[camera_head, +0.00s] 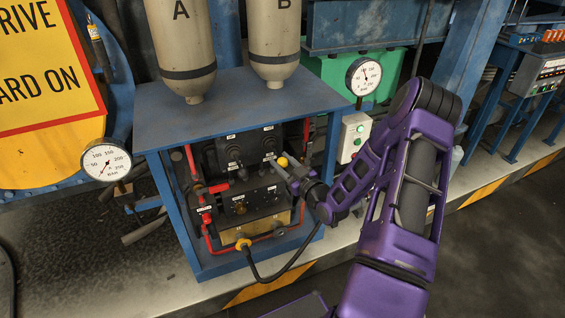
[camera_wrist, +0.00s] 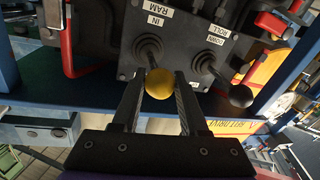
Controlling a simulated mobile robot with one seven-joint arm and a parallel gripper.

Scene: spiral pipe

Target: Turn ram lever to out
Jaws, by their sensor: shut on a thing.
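The ram lever has a yellow ball knob (camera_wrist: 159,84) on a short shaft from a round black base. Labels reading "IN" and "RAM" appear upside down beside it in the wrist view. In the head view the yellow knob (camera_head: 283,161) shows at the front of the blue-framed hydraulic unit. My gripper (camera_wrist: 161,92) is shut on the ram lever, with a finger on each side of the yellow knob. In the head view my gripper (camera_head: 288,172) reaches in from the right.
A second lever with a black knob (camera_wrist: 241,96), labelled "DOWN" and "ROLL", stands close to the right in the wrist view. Red pipes (camera_head: 206,222) run around the valve block. The blue cabinet top (camera_head: 240,104) overhangs the panel and carries two tanks. A gauge (camera_head: 364,76) stands at right.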

